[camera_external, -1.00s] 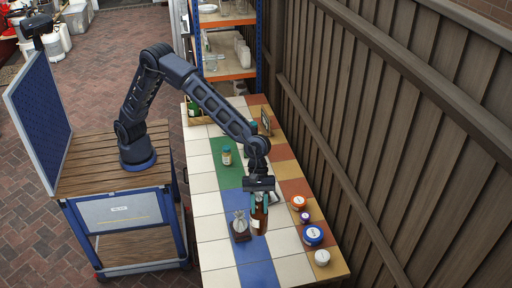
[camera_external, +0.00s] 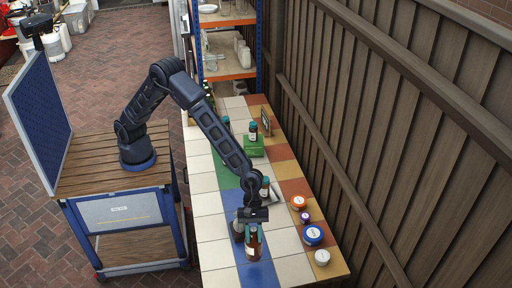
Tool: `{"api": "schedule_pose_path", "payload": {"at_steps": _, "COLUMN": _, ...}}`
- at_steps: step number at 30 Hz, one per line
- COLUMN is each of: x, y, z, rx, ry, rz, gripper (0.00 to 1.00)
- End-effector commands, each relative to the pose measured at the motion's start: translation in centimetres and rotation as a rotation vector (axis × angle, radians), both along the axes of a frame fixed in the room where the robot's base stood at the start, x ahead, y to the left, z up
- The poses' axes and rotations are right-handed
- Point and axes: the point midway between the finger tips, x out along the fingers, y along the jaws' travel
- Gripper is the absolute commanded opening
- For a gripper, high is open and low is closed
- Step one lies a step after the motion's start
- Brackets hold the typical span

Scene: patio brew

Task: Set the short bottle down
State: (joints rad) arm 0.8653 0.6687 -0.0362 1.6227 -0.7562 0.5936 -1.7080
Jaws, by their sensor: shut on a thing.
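My gripper (camera_external: 253,230) is at the near part of the tiled table, pointing down and shut on a brown bottle. The brown bottle (camera_external: 253,246), with a pale label, hangs upright between the fingers above or on the blue tiles; I cannot tell whether its base touches. Its top is hidden by the gripper.
Round lidded jars (camera_external: 313,235) line the right edge. Pale tiles (camera_external: 215,254) at front left are clear.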

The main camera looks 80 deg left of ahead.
Motion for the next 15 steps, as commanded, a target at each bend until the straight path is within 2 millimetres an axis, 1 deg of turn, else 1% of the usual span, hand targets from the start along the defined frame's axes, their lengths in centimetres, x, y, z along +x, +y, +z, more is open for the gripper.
{"api": "schedule_pose_path", "payload": {"at_steps": 3, "x": 0.0, "y": 0.0, "z": -1.4, "rx": 0.000, "ry": 0.000, "rz": -0.002, "gripper": 0.00}}
{"api": "schedule_pose_path", "payload": {"at_steps": 11, "x": 0.0, "y": -0.1, "z": -2.8, "rx": -0.001, "ry": -0.001, "rz": 0.000, "gripper": 0.00}}
{"api": "schedule_pose_path", "payload": {"at_steps": 15, "x": 0.0, "y": 0.0, "z": -4.5, "rx": 0.000, "ry": 0.001, "rz": -0.001, "gripper": 0.00}}
